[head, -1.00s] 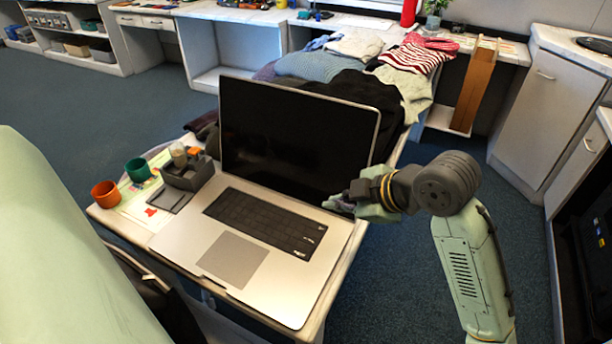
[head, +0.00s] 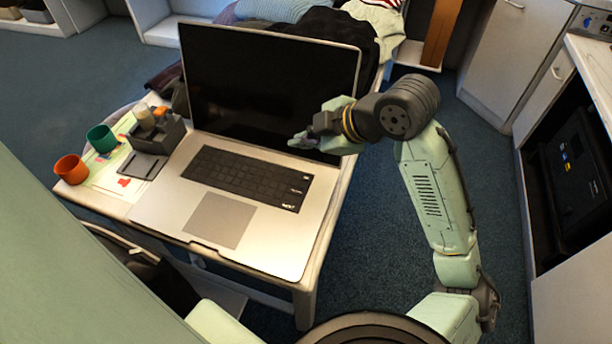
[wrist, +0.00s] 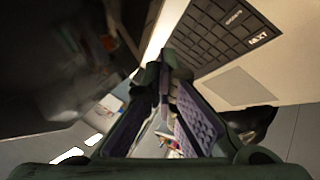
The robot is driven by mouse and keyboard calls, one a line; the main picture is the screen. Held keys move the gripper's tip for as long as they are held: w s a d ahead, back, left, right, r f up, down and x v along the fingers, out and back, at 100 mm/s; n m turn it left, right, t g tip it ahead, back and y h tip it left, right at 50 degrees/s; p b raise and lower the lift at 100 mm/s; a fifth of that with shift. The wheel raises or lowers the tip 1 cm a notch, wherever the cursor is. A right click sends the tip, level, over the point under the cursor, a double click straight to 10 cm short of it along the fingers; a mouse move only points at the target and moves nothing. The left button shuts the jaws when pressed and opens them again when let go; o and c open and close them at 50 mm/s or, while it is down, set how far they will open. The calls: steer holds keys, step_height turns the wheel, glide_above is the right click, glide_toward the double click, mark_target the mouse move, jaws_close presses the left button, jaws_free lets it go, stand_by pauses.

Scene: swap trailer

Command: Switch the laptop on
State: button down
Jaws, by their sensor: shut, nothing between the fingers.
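The laptop (head: 155,205) stands open on a small table, with a black keyboard (head: 246,178) and a dark, blank screen (head: 270,85). Its keyboard, with one key lettered NEXT, also shows in the wrist view (wrist: 222,32). My gripper (head: 299,141) reaches in from the right and hangs in front of the lower right part of the screen, near the far right corner of the keyboard. Its fingers (wrist: 160,72) are shut and empty. I cannot tell whether the fingertips touch the laptop. The gripper hides part of the screen's lower right edge.
Left of the laptop are an orange cup (head: 71,170), a green cup (head: 102,138) and a dark organiser box (head: 158,136). Clothes (head: 378,32) are heaped behind the screen. A counter with a black appliance (head: 575,165) stands at the right. Floor is clear between.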

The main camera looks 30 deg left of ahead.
mark_target(305, 181)
steer(key=shift+f+b, duration=3.3)
steer(key=shift+f, duration=0.95)
steer(key=shift+f+b, duration=0.45)
steer(key=shift+b, duration=0.05)
steer(key=shift+f+b, duration=0.35)
steer(key=shift+r, duration=0.15)
steer(key=shift+r+p, duration=0.6)
steer(key=shift+r, duration=0.05)
steer(key=shift+r, duration=0.1)
step_height(305, 181, up, 5)
steer(key=p, duration=0.4)
